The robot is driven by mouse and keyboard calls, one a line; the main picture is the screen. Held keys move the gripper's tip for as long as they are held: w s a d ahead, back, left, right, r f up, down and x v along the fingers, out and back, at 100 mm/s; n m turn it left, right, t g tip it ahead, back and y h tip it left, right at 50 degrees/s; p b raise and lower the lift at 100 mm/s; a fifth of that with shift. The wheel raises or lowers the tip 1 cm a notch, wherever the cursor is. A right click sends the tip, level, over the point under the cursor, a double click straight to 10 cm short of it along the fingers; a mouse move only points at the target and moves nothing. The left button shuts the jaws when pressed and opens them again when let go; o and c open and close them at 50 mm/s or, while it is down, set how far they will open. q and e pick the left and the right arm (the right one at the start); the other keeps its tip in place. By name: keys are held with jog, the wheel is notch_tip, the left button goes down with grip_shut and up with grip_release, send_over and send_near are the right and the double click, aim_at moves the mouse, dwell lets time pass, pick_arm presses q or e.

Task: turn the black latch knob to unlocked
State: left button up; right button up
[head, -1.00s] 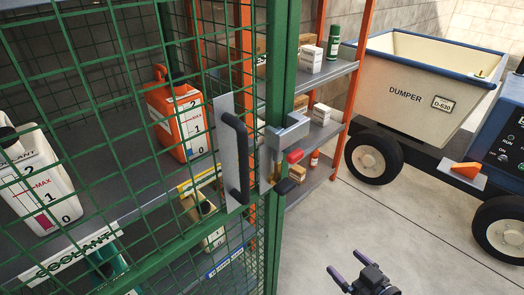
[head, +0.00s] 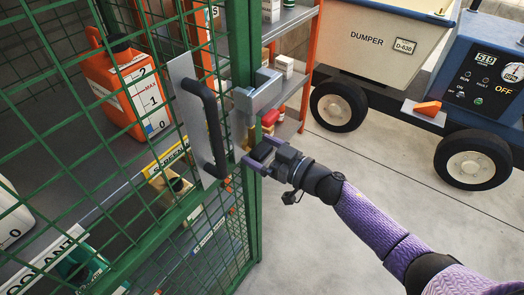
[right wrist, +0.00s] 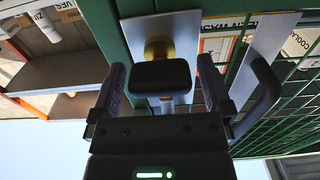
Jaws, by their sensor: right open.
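The black latch knob (right wrist: 160,75) shows in the right wrist view, in front of a brass collar (right wrist: 160,47) on a grey plate. My right gripper (right wrist: 163,88) is open, with one purple finger on each side of the knob; a small gap shows on both sides. In the head view my right gripper (head: 252,158) reaches the door's edge and hides the knob. My left gripper is not in view.
A black door handle (head: 208,130) stands close left of the latch, on the green mesh door; it also shows in the right wrist view (right wrist: 262,95). Orange-framed shelves (head: 314,40) stand behind. A dumper (head: 375,45) is at the right, with clear floor between.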

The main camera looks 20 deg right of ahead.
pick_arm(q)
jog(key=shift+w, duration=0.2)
pick_arm(e)
jog(key=c, duration=1)
jog(key=shift+c, duration=0.6)
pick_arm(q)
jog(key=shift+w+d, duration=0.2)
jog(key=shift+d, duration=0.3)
